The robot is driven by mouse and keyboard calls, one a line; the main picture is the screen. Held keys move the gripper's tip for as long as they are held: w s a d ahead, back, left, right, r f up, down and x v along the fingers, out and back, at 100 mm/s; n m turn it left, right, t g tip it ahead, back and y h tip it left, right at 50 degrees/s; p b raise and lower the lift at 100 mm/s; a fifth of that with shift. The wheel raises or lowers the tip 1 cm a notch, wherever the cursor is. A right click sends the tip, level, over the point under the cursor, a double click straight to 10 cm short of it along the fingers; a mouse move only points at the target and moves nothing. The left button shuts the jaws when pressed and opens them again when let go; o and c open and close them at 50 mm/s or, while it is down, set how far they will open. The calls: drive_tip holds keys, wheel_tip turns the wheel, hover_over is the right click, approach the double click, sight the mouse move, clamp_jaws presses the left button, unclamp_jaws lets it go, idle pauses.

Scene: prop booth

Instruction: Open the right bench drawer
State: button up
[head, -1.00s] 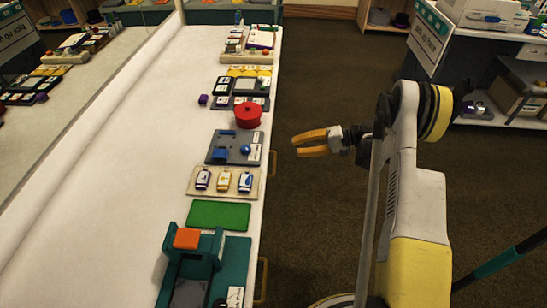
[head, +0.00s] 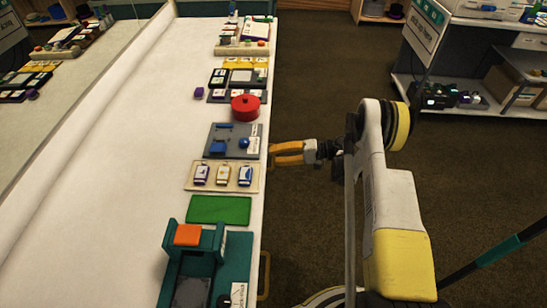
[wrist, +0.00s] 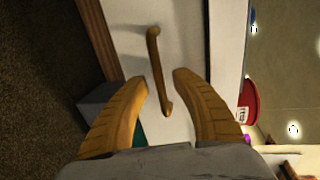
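The long white bench (head: 120,185) runs down the head view with its front on the right. My gripper (head: 273,154) is level with the farther of two handles there, and its fingers hide most of that handle. In the wrist view a brass-coloured bar handle (wrist: 154,60) stands on a white drawer front (wrist: 186,40). The tan fingers of my gripper (wrist: 160,82) are spread apart, one on each side of the handle's lower end. Neither finger clearly touches it. I cannot tell whether the drawer is fully shut.
A second handle (head: 264,275) is nearer on the bench front. On the bench top lie a red pot (head: 245,106), a grey board (head: 232,141), a green mat (head: 219,210) and a teal stand (head: 235,262). Open carpet (head: 310,85) lies right of the bench; shelving (head: 480,75) stands beyond.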

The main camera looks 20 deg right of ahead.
drive_tip(key=shift+a, duration=0.25)
clamp_jaws()
drive_tip(key=shift+d, duration=0.1)
